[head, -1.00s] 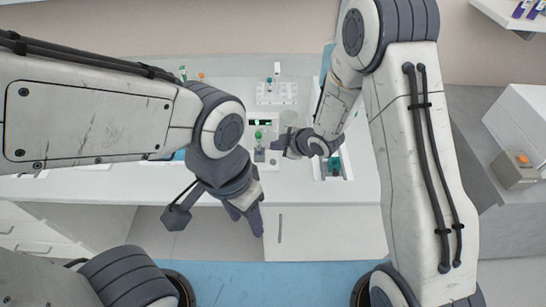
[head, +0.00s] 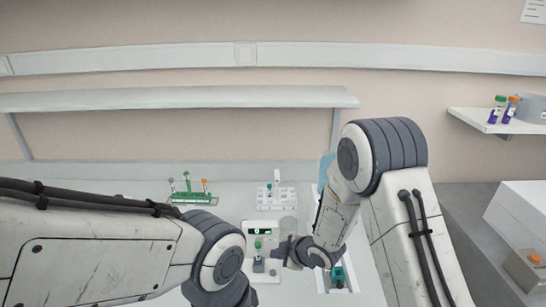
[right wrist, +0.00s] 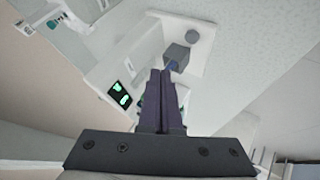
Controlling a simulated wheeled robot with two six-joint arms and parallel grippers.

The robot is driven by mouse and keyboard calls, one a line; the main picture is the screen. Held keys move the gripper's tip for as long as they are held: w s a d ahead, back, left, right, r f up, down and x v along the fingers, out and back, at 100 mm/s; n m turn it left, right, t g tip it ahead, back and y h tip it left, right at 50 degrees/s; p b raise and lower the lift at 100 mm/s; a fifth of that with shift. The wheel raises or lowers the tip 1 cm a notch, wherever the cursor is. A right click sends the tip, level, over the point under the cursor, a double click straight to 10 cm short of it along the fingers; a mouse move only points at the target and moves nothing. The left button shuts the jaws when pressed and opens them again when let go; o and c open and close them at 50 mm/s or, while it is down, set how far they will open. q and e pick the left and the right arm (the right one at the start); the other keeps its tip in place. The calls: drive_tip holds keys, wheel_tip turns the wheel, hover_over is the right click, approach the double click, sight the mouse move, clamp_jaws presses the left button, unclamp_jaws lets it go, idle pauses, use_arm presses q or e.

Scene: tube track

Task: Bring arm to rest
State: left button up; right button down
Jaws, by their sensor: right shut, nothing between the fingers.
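My right gripper (head: 282,254) is over the bench, beside a white device (head: 262,230) with a green lit display. In the right wrist view its purple fingers (right wrist: 160,85) are together with nothing between them. A grey block (right wrist: 177,54) shows just beyond the fingertips; I cannot tell whether they touch. A green-capped tube (head: 258,245) stands at the front of the device, left of the gripper. My left arm comes in from the left, and its gripper is below the picture edge.
A green rack (head: 190,198) with several tubes and a white rack (head: 277,204) stand at the back of the bench. A tray with a teal item (head: 339,275) lies right of my right gripper. A wall shelf (head: 490,122) holds capped tubes.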

drive_tip(key=s+d+r+m+g+h+b, duration=0.1)
drive_tip(key=s+r+m+g, duration=0.1)
drive_tip(key=s, duration=0.8)
drive_tip(key=s+d+r+m+g+h+b, duration=0.1)
drive_tip(key=s+r+m, duration=0.3)
drive_tip(key=s, duration=0.7)
drive_tip(key=s+d+r+m+g+h+b, duration=0.1)
drive_tip(key=s+r+m+g+h, duration=0.2)
drive_tip(key=s+r, duration=0.3)
drive_tip(key=s, duration=0.4)
drive_tip(key=shift+s+d+r+m+g, duration=0.15)
drive_tip(key=shift+d+r+m+g, duration=0.2)
drive_tip(key=shift+m+g, duration=0.05)
